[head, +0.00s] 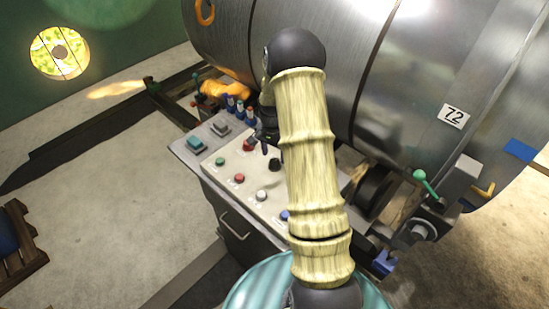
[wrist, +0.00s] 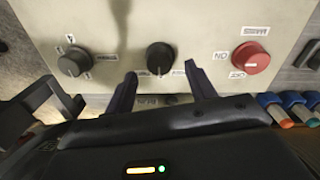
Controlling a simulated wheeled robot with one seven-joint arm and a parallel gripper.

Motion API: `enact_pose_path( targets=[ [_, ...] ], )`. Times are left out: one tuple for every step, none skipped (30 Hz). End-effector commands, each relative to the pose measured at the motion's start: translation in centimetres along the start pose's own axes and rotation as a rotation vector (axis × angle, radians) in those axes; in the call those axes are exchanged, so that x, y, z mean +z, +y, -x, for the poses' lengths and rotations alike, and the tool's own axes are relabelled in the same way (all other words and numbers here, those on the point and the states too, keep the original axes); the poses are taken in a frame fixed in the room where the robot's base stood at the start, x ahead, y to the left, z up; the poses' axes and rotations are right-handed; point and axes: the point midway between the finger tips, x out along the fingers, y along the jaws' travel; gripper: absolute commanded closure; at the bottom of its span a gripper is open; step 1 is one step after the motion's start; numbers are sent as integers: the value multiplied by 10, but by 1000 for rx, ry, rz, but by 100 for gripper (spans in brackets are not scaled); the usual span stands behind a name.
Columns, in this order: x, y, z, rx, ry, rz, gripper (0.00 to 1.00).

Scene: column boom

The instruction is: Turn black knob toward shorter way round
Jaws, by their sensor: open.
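In the wrist view a black knob (wrist: 160,57) sits on the beige panel (wrist: 112,20), with small white labels below it, partly hidden and too small to read. My gripper (wrist: 160,70) is open. Its two dark fingers point at the panel, one on each side of the knob's lower edge, and I see no clear contact. A second dark knob (wrist: 74,62) is to the left and a red knob (wrist: 250,58) to the right. In the head view my gripper (head: 266,142) is at the console, partly hidden by my arm, near a dark knob (head: 275,164).
The console (head: 225,170) also carries green, red and white buttons. Blue and orange handled items (head: 238,105) stand at its back edge. A large metal drum (head: 330,45) rises close behind it. A green-knobbed lever (head: 425,182) is at right. Open floor (head: 110,190) is at left.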

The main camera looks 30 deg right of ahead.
Motion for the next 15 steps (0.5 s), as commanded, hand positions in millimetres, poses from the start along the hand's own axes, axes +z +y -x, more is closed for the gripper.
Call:
enact_pose_path(
  targets=[
    [1,1,-8,3,-4,0,45],
    [1,1,-13,3,-3,1,45],
    [1,1,-19,3,-3,0,45],
    [0,1,-22,3,-3,0,45],
    [0,1,-26,2,-2,0,45],
    [0,0,-30,2,-2,-1,45],
    [0,0,-32,2,-2,-1,45],
    [0,0,-34,1,-1,-1,45],
    [0,0,-36,1,-1,-1,45],
    [0,0,-37,0,0,-1,45],
    [0,0,-38,0,0,0,45],
    [0,0,-38,0,0,0,45],
    [0,0,-39,0,0,0,45],
    [0,0,-39,0,0,0,45],
    [0,0,-39,0,0,0,45]
  ],
)
